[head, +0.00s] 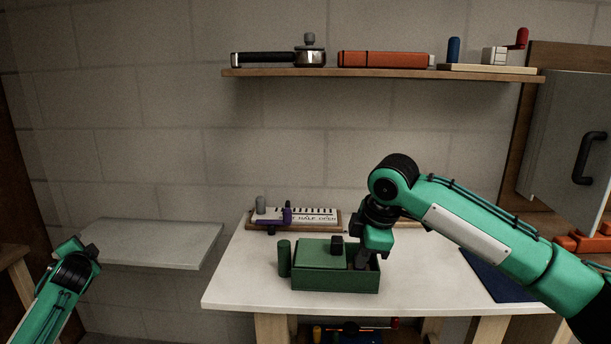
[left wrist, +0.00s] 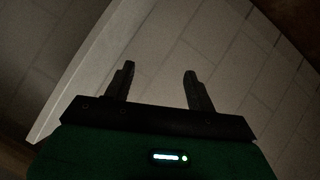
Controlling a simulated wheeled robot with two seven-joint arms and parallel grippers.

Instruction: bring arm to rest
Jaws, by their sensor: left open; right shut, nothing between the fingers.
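My right arm comes in from the right over the white table (head: 235,281). My right gripper (head: 361,263) points down at the open right part of a green box (head: 335,278). It is shut with nothing seen between its fingers, and its tips are partly hidden by the box wall. My left arm (head: 50,303) stands at the lower left, apart from the table; its fingers are not clear in the head view. In the left wrist view my left gripper (left wrist: 160,88) is open and empty, with a pale panel edge and the tiled surface beyond.
A grey side shelf (head: 160,243) lies close to my left arm. A green cylinder (head: 284,258) stands beside the box. A labelled board (head: 305,216) with a purple lever is behind it. A wall shelf (head: 390,73) holds several items. A grey cabinet (head: 560,140) is at right.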

